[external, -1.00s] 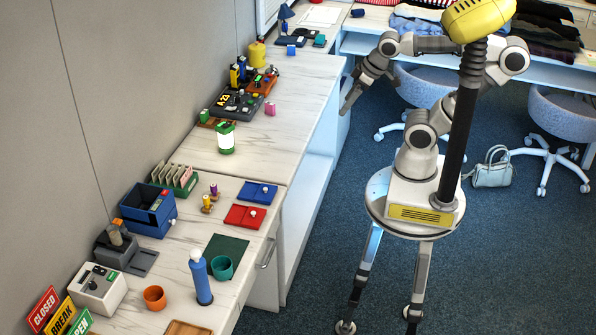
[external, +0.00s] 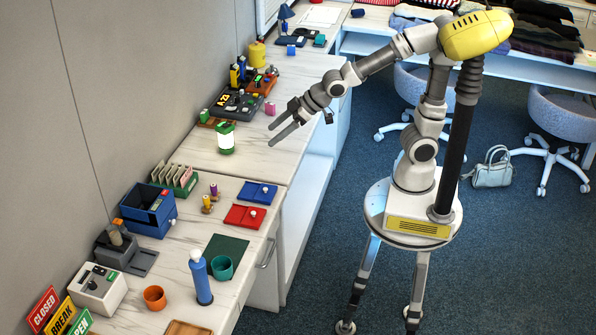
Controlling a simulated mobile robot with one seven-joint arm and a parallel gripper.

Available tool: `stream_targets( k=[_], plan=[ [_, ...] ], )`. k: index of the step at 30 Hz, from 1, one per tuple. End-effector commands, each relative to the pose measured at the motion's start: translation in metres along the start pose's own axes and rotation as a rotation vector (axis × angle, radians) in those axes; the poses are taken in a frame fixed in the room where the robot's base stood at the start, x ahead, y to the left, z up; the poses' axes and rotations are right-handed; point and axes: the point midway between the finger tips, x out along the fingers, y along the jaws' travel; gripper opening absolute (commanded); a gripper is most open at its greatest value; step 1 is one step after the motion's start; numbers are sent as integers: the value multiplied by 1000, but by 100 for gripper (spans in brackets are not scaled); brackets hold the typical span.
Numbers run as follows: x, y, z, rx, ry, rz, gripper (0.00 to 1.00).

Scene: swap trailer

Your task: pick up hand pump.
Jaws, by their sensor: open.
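I cannot clearly pick out the hand pump. The blue bottle-like thing with a white top (external: 200,277), upright at the near end of the counter, and the yellow rounded thing with a knob (external: 257,54), at the far end, are too small to identify. My gripper (external: 270,135) is open and empty, its fingers pointing left over the counter's right part. It is right of the green lantern (external: 226,138), apart from it, and well away from both the blue and yellow things.
The long counter (external: 190,150) runs along the wall. Red (external: 244,216) and blue (external: 257,193) trays, a teal cup (external: 221,267) and an orange pot (external: 154,297) are nearer.

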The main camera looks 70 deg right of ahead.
Motion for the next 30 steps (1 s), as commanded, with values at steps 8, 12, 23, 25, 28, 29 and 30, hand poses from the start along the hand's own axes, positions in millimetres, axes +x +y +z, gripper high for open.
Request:
stream_targets(
  k=[8, 12, 23, 25, 28, 29, 30],
  plan=[
    [106, -108, -6, -144, 164, -179, 87],
    [146, -171, 6, -207, 244, -287, 87],
    [182, -262, 35, -280, 355, -461, 87],
    [186, -267, 34, -282, 359, -467, 87],
    [197, -274, 31, -283, 359, -467, 87],
    [201, -276, 30, -284, 359, -467, 87],
    [208, -279, 28, -283, 359, -466, 87]
  ],
)
